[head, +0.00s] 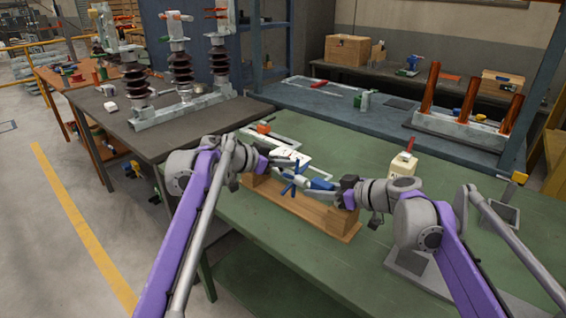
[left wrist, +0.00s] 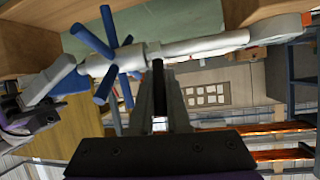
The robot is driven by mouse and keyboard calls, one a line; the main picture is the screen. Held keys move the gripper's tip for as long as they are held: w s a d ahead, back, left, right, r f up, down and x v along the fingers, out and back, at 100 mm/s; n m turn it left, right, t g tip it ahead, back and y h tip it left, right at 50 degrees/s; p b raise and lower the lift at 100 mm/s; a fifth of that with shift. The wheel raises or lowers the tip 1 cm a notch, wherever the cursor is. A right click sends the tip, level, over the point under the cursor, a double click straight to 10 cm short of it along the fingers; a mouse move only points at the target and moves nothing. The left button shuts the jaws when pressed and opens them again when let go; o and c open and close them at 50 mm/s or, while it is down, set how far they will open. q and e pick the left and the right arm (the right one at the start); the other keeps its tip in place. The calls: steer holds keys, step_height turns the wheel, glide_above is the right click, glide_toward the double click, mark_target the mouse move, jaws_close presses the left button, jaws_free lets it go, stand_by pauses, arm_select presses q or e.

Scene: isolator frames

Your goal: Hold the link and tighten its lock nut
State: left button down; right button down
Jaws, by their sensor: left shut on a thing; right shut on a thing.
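The link (left wrist: 200,46) is a pale grey rod held level above a wooden stand (head: 318,222). A hub with blue spokes (left wrist: 110,60), apparently the lock nut, sits around it; the blue spokes also show in the head view (head: 287,190). My left gripper (left wrist: 155,58) is shut on the link just beside the spokes. My right gripper (head: 338,190) is at the link's right end in the head view. It is shut on a blue-and-grey piece (head: 321,184), partly hidden by the jaws. Whether this piece touches the nut is unclear.
The green bench (head: 240,205) carries the stand. Insulators (head: 180,65) stand at the back left, and copper-coloured posts (head: 467,100) at the back right.

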arm_select(q)
steer(key=shift+w+g+y, duration=0.1)
steer(key=shift+g+y, duration=0.2)
steer(key=c, duration=0.9)
jaws_free()
steer(key=v, duration=1.2)
